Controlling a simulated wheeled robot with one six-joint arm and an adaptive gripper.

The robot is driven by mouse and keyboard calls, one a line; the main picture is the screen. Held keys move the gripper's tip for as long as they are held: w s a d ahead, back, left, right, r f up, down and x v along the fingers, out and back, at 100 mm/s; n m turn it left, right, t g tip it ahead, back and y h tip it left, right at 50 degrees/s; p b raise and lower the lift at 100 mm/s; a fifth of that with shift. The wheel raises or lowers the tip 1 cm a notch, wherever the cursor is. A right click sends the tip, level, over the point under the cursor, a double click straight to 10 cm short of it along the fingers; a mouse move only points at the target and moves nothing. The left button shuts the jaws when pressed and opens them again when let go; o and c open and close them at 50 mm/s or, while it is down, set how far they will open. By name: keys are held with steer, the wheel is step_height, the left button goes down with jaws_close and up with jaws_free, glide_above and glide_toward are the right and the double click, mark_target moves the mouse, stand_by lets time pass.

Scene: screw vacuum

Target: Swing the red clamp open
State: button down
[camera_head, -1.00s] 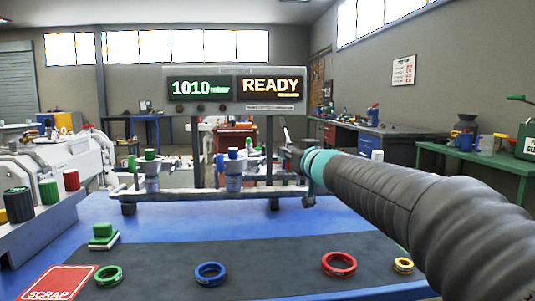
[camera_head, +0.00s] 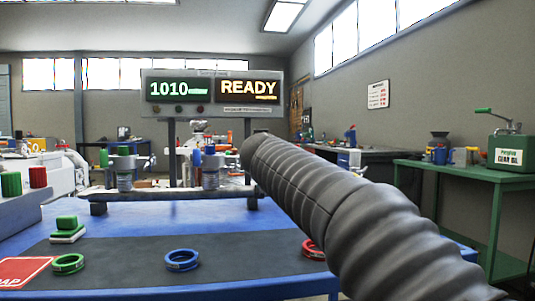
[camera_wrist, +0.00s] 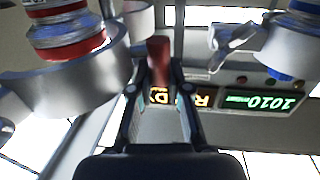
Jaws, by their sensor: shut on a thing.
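In the wrist view my gripper (camera_wrist: 159,92) is shut on a narrow red piece (camera_wrist: 158,52), which looks like the red clamp's lever. It stands upright in that picture between the fingers. Pale metal parts lie beside it, with a red-banded cylinder (camera_wrist: 68,38) at the upper left. I cannot tell how far the clamp is open. In the head view my dark ribbed arm covers the gripper and the red clamp.
Green (camera_head: 67,265), blue (camera_head: 182,260) and red (camera_head: 312,250) rings lie on the dark mat; my arm partly hides the red one. A green block (camera_head: 66,223) and the scrap pad (camera_head: 22,271) are at left. The pipe (camera_head: 150,193) and display (camera_head: 212,89) stand behind.

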steer(key=shift+r, duration=0.1)
stand_by(0.3)
steer(key=c, duration=1.1)
jaws_free()
steer(key=shift+s, duration=0.1)
steer(key=s, duration=1.1)
steer(key=shift+s+d, duration=0.15)
steer(key=shift+s, duration=0.25)
